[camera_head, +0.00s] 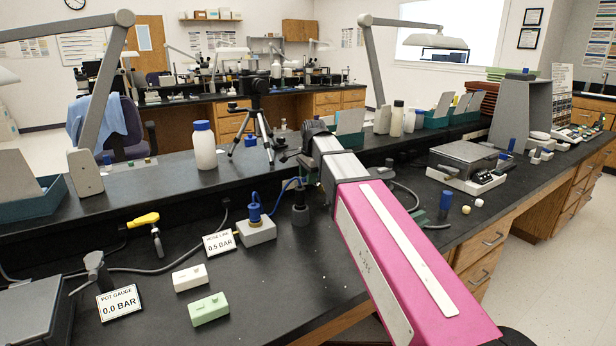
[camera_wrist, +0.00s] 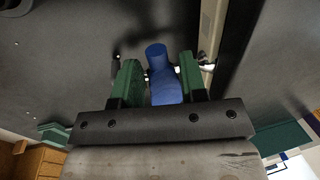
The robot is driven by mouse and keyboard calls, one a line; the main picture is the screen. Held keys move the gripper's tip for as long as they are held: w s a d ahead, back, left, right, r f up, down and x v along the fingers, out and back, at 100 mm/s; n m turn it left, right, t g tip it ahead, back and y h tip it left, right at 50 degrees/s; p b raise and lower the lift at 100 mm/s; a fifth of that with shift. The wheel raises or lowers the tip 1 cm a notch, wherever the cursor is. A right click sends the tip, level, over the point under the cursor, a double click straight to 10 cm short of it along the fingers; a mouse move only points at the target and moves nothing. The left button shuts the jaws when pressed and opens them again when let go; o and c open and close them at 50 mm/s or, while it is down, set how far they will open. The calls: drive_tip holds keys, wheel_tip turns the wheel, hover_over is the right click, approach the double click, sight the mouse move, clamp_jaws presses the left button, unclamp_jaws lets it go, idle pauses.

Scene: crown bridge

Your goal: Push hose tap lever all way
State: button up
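A small grey block (camera_head: 256,232) carries an upright blue fitting (camera_head: 254,208) and a blue hose, beside the sign (camera_head: 219,243) reading 0.5 BAR. I cannot make out for sure which part is the hose tap lever. My gripper (camera_wrist: 158,75) shows in the wrist view, its two green fingers apart with a blue piece (camera_wrist: 167,88) between them. The piece has a rounded blue end beyond the fingertips. I cannot tell whether the fingers press on it. In the head view my pink arm crosses the bench and I cannot clearly make out the gripper.
A sign (camera_head: 119,302) reads 0.0 BAR at the front left. A white block (camera_head: 190,278) and a green block (camera_head: 208,309) lie near the front. A white bottle (camera_head: 203,146) and a tripod (camera_head: 255,120) stand farther back.

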idle(0.3)
wheel_tip(320, 180, up, 11)
drive_tip(key=s+d, duration=0.1)
drive_tip(key=shift+s+f, duration=0.2)
drive_tip(key=shift+s, duration=0.15)
drive_tip(key=shift+d, duration=0.1)
idle(0.3)
